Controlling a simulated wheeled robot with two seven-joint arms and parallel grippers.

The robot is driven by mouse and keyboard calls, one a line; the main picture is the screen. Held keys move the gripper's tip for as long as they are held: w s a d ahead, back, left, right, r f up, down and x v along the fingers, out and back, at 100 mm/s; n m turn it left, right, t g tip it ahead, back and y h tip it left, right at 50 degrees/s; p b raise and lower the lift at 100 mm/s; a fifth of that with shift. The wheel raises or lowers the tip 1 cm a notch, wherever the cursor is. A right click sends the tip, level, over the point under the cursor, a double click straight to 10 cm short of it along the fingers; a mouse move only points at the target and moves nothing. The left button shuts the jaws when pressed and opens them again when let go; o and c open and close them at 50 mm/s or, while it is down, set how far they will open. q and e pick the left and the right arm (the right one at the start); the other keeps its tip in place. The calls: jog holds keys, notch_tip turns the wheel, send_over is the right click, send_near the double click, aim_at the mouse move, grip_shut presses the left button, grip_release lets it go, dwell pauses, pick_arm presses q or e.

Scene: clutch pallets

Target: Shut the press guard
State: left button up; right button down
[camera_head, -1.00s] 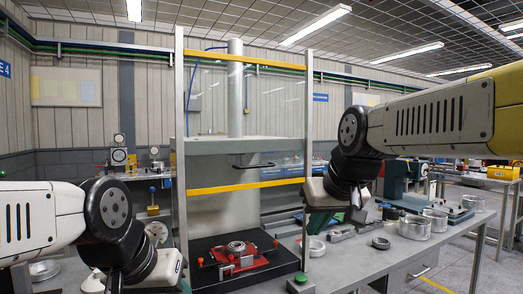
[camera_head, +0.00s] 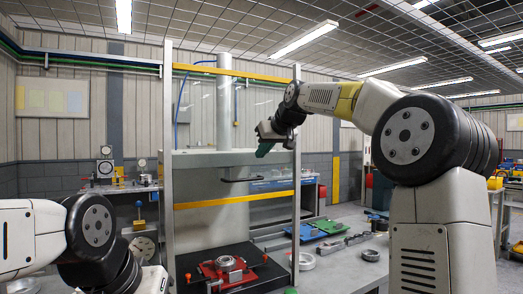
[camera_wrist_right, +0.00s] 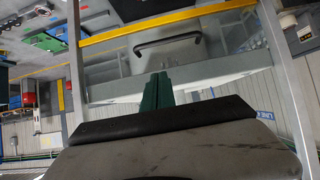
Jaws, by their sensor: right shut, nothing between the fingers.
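The press guard is a clear panel in an upright grey frame, with a yellow strip (camera_head: 235,200) along its lower part and another yellow bar (camera_head: 230,73) across the top. A dark bar handle (camera_head: 240,180) sits just above the lower strip; it also shows in the wrist view (camera_wrist_right: 168,44). An open gap lies below the lower strip, above the press bed. My right gripper (camera_head: 263,151) is raised above the handle, apart from it. Its green fingers (camera_wrist_right: 157,92) are shut and empty, pointing toward the handle side. My left arm is at lower left, its fingers out of view.
A red fixture with a metal ring (camera_head: 228,264) sits on the black press bed (camera_head: 262,274). Right of the frame, the bench holds green and blue trays (camera_head: 325,226) and a ring (camera_head: 371,255). Gauges (camera_head: 105,167) stand at left. The frame's right post (camera_head: 296,220) is close to my right arm.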

jog(key=w+f, duration=0.1)
jog(key=f, duration=0.1)
jog(key=w+a+f, duration=0.1)
jog(key=w+f, duration=0.1)
jog(key=w+a+f, duration=0.1)
jog(key=f, duration=0.1)
jog(key=shift+w+f, duration=0.25)
jog(key=shift+f, duration=0.15)
notch_tip(320, 180, down, 35)
jog(key=shift+s+r, duration=0.1)
dwell(0.4)
